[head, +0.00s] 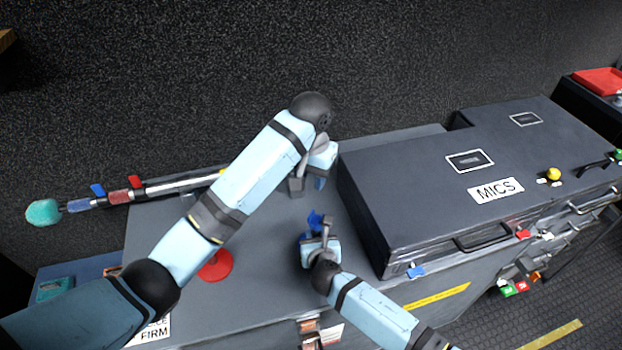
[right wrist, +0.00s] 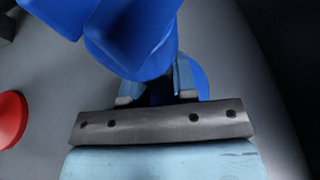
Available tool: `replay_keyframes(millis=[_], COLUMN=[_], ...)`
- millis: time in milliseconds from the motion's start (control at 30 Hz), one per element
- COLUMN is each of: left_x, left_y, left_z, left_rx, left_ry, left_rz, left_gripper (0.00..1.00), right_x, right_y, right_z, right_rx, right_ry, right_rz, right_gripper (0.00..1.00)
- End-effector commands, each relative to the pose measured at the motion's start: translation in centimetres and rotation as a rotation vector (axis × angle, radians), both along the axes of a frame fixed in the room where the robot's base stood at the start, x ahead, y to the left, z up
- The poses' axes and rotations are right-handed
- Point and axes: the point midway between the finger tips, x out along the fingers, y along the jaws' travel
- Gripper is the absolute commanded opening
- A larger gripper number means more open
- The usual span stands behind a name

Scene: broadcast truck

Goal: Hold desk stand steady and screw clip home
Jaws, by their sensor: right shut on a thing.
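A blue desk stand (head: 316,217) is on the grey worktop near the middle of the head view. In the right wrist view, a broad blue clip-like piece (right wrist: 135,35) sits above the stand's round base (right wrist: 202,82). I cannot tell whether the clip is fully seated. My right gripper (right wrist: 157,90) is shut on the stand, with its light-blue fingers on either side of the blue post; the arm partly hides this in the head view. My left gripper (head: 307,184) is above and behind the stand, apart from it, and its jaw opening cannot be made out.
A large dark case marked MICS (head: 430,190) stands close to the right of the stand. A red disc (head: 217,265) lies at left, partly under my left arm. A boom pole with a teal tip (head: 45,212) lies along the back left. Bare worktop (head: 270,240) lies between disc and stand.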

Motion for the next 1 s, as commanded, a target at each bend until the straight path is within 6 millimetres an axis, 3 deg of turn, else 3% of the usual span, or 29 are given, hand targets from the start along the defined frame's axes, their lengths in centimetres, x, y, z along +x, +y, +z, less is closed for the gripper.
replay_keyframes(millis=[67, 100, 200, 567, 767, 1000], left_x=[0.0, 0.0, 0.0, 0.0, 0.0, 0.0], left_y=[0.0, 0.0, 0.0, 0.0, 0.0, 0.0], left_z=[0.0, 0.0, 0.0, 0.1, 0.6, 1.0], left_rx=[0.0, 0.0, 0.0, 0.0, 0.0, 0.0], left_ry=[0.0, 0.0, 0.0, 0.0, 0.0, 0.0], left_rz=[0.0, 0.0, 0.0, 0.0, 0.0, 0.0], left_gripper=[0.35, 0.35, 0.35, 0.35, 0.35, 0.35], right_x=[0.0, 0.0, 0.0, -0.5, -3.4, -8.5], right_y=[0.0, 0.0, 0.0, -0.1, -0.7, -1.6], right_z=[0.0, 0.0, 0.0, 0.1, 1.4, 3.5], right_rx=[0.0, 0.0, 0.0, 0.0, 0.0, 0.0], right_ry=[0.0, 0.0, 0.0, 0.001, 0.001, 0.001], right_rz=[0.0, -0.001, -0.001, 0.0, 0.001, 0.001], right_gripper=[0.0, 0.33, 0.56, 0.56, 0.56, 0.56])
